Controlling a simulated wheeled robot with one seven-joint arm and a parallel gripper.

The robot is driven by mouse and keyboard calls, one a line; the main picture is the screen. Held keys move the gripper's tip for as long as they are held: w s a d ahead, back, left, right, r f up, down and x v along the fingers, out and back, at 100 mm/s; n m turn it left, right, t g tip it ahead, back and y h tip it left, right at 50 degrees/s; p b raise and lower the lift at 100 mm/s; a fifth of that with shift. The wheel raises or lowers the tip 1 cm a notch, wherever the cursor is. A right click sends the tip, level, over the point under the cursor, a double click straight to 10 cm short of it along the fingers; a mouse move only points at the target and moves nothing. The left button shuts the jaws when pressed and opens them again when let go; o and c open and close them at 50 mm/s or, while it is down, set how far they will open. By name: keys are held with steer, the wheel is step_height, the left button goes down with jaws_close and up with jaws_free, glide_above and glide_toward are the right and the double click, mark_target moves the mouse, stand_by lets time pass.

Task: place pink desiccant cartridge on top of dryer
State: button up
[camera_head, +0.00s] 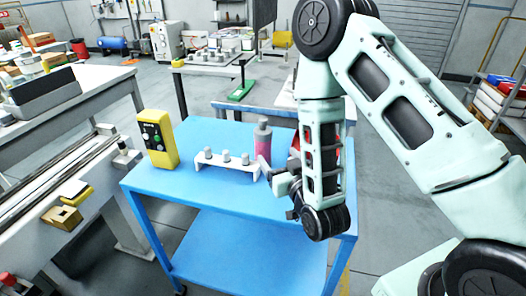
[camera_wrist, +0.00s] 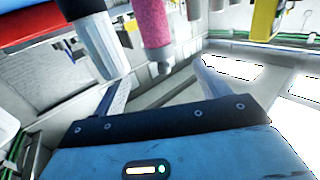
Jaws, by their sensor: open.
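The pink desiccant cartridge (camera_head: 263,143), with a grey cap, stands upright at the far side of the blue cart, behind the white rack. It also shows in the wrist view as a pink cylinder (camera_wrist: 152,22) with a grey end, at the top middle. My gripper (camera_head: 276,178) is low over the cart, just in front and right of the cartridge. In the wrist view, my gripper (camera_wrist: 160,72) is open, with the cartridge seen between and beyond its fingertips. Nothing is held. I cannot identify the dryer; a red object (camera_head: 308,140) is mostly hidden behind my arm.
A white rack (camera_head: 228,166) with grey-capped pegs stands left of my gripper. A yellow device (camera_head: 158,140) stands at the cart's left. The blue cart's (camera_head: 190,195) front left top is clear. A grey cylinder (camera_wrist: 98,42) is near the left finger.

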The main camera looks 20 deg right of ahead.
mark_target(266, 137)
steer(key=w, duration=0.5)
steer(key=w+r+p, duration=0.1)
steer(key=w, duration=0.2)
steer(key=shift+w, duration=0.25)
steer(key=shift+w+p, duration=1.15)
steer(key=shift+w, duration=1.7)
jaws_close()
